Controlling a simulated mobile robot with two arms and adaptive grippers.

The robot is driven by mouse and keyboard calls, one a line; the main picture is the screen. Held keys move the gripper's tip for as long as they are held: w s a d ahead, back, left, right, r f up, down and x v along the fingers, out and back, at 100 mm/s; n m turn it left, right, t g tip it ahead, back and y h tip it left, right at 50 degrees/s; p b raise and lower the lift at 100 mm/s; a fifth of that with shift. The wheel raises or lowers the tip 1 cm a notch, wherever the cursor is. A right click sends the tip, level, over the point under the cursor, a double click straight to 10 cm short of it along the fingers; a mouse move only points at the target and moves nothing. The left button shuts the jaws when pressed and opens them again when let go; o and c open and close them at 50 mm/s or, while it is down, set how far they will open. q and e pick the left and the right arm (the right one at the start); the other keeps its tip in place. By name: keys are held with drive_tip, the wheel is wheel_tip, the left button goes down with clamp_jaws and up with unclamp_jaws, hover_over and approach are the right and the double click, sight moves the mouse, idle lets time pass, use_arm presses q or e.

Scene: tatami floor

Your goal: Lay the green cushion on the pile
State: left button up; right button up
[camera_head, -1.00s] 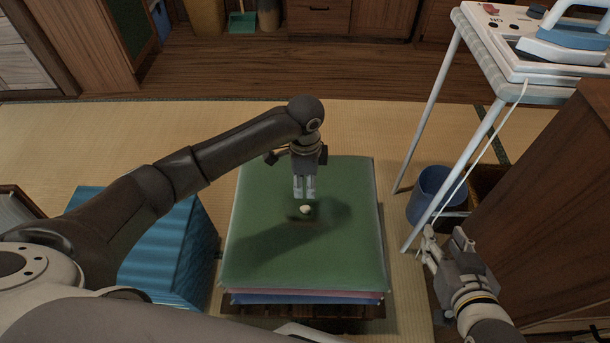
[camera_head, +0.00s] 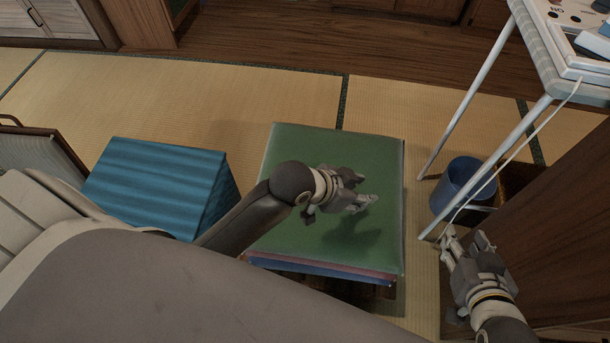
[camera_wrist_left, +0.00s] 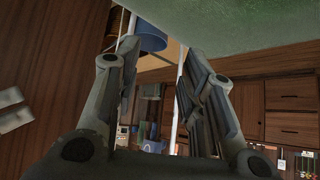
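The green cushion (camera_head: 290,165) lies flat on top of the pile, its edges roughly lined up with the pink cushion (camera_head: 345,270) and blue cushion (camera_head: 325,272) beneath. My left gripper (camera_head: 363,203) is above the green cushion's right half, turned sideways, casting a shadow on it. In the left wrist view its fingers (camera_wrist_left: 160,48) stand apart with nothing between them, and the green cushion (camera_wrist_left: 260,30) fills the upper right. My left forearm hides the cushion's lower left part. My right gripper (camera_head: 466,240) is open and empty, right of the pile.
A blue ribbed block (camera_head: 155,190) stands left of the pile. Tatami behind the pile (camera_head: 240,95) is clear.

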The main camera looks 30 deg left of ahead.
use_arm(q)
drive_tip(key=s+a+r+n+t+y, duration=0.1)
drive_tip(key=s+a+r+n+t, duration=0.1)
drive_tip(key=a, duration=0.3)
drive_tip(key=s+a+r+n+t+y, duration=0.1)
drive_tip(key=s+a+r+n+y, duration=0.1)
drive_tip(key=a, duration=0.3)
drive_tip(key=shift+s+a+r+n+t, duration=0.3)
drive_tip(key=shift+r+n+t, duration=0.1)
drive_tip(key=shift+r+n, duration=0.25)
drive_tip(key=shift+f, duration=0.15)
